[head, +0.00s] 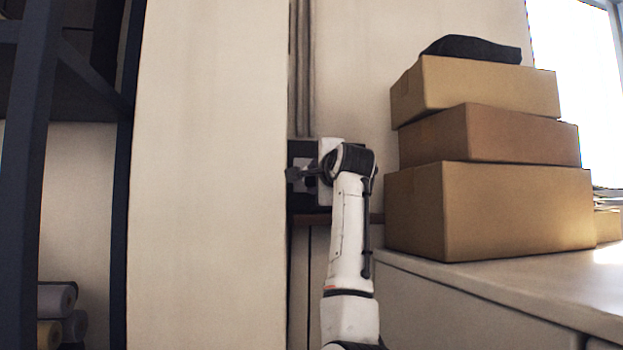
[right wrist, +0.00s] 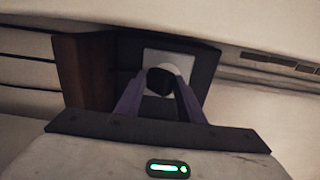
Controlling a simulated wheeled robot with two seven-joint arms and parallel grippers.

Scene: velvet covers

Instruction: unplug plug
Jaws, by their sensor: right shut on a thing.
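The plug (right wrist: 160,81) shows in the right wrist view as a dark, rounded body with a pale edge, between the two fingers of my right gripper (right wrist: 158,96). The gripper is shut on it. Behind it is a light square socket plate (right wrist: 180,61) on a dark panel (right wrist: 209,62). I cannot tell whether the plug is still seated in the plate. The plug is hidden there by the hand. My left gripper is not in view.
A stack of cardboard boxes (head: 490,212) with a dark cloth (head: 470,49) on top stands on a pale counter (head: 480,272) at the right. A wide pale wall panel (head: 208,180) stands close left of the hand. A dark shelf frame (head: 35,130) is at the far left.

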